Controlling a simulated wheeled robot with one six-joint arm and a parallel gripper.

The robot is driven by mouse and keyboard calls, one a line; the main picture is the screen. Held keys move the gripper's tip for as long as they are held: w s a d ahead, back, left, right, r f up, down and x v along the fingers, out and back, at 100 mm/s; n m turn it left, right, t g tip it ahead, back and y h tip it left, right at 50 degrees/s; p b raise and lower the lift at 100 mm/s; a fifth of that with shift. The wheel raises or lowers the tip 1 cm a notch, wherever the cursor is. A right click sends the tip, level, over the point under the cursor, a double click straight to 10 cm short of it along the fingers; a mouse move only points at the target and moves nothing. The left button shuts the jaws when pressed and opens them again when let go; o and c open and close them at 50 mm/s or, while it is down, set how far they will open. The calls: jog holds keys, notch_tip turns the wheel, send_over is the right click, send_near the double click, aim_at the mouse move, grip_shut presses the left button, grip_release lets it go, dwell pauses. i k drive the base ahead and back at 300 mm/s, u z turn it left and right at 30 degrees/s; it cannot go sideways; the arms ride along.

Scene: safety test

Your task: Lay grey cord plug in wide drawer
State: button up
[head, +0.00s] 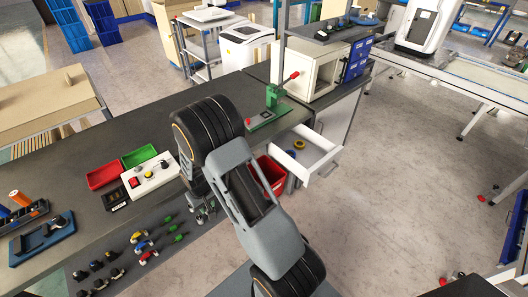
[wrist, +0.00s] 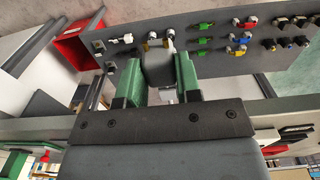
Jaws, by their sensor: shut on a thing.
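My gripper (wrist: 159,84) shows in the wrist view with its two green fingers shut on a dark grey block (wrist: 157,66), which looks like the grey cord plug. Its far end and any cord are hidden. In the head view my arm covers the gripper and the plug. The wide white drawer (head: 322,165) stands open at the right end of the bench, right of my arm. A yellow ring (head: 299,145) and a small dark item lie at its inner end. The gripper is apart from the drawer, over the bench's front side.
A grey strip with several coloured plugs (head: 142,246) runs along the bench front. A red bin (head: 270,172) stands between my arm and the drawer; it also shows in the wrist view (wrist: 82,48). A green clamp (head: 272,98) stands behind. The drawer's front half looks clear.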

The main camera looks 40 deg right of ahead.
aim_at(311, 161)
jog(key=u, duration=0.85)
jog(key=k, duration=0.9)
jog(key=z, duration=1.7)
jog(key=i, duration=1)
